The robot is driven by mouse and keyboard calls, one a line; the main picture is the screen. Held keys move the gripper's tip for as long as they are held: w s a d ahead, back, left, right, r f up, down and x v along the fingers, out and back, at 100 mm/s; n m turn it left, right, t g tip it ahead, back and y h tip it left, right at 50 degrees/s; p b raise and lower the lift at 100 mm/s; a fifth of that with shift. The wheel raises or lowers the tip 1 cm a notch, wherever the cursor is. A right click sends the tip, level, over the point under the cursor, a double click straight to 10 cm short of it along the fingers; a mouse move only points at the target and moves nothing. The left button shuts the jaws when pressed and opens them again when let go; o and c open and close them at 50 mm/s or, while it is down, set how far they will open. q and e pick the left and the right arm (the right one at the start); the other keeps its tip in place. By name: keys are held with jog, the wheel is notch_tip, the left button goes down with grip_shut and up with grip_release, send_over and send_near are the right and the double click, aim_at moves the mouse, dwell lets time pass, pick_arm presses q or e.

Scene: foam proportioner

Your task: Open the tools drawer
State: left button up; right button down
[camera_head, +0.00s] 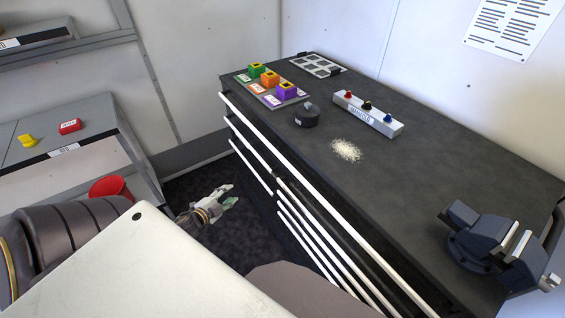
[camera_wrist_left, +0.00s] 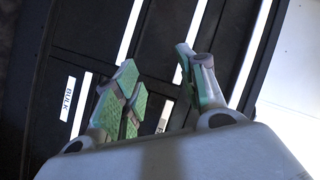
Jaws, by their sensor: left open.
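A dark workbench cabinet (camera_head: 262,178) has several drawers with long white handle bars (camera_head: 300,208). All the drawers I can see look shut. No label reading tools can be made out. In the left wrist view the drawer fronts and white bars (camera_wrist_left: 132,28) lie behind my fingers, and one drawer has a BULK label (camera_wrist_left: 68,99). My left gripper (camera_head: 230,197) is low beside the cabinet's left part, in front of the drawers. Its green-padded fingers (camera_wrist_left: 158,66) are spread and empty, apart from any handle as far as I can tell. My right gripper is not in view.
The bench top holds coloured blocks on a tray (camera_head: 271,104), a dark round part (camera_head: 306,116), a manifold (camera_head: 367,117), white powder (camera_head: 346,150) and a vise (camera_head: 490,248). A red bin (camera_head: 110,188) stands at left. Dark floor (camera_head: 205,178) lies between.

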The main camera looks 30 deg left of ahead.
pick_arm(q)
jog(key=w+d+r+m+t+h, duration=0.1)
jog(key=w+d+r+m+h, duration=0.1)
jog(key=r, duration=0.3)
jog(key=w+d+r+m+t+h, duration=0.1)
jog(key=w+d+r+m, duration=0.15)
jog(key=r, duration=0.25)
jog(key=m+h, duration=0.5)
jog(key=m, duration=0.2)
send_near(284, 163)
jog(key=shift+v, duration=1.55)
jog(key=shift+f+n, duration=0.15)
jog(key=shift+n, duration=0.1)
jog(key=shift+w, duration=0.15)
jog(key=shift+r+p+x, duration=0.1)
jog(key=shift+p+x, duration=0.15)
jog(key=shift+x, duration=3.1)
jog(key=shift+r+p+x, duration=0.15)
jog(key=shift+p+x, duration=0.05)
jog(key=shift+x, duration=3.2)
jog(key=shift+d, duration=0.1)
grip_shut()
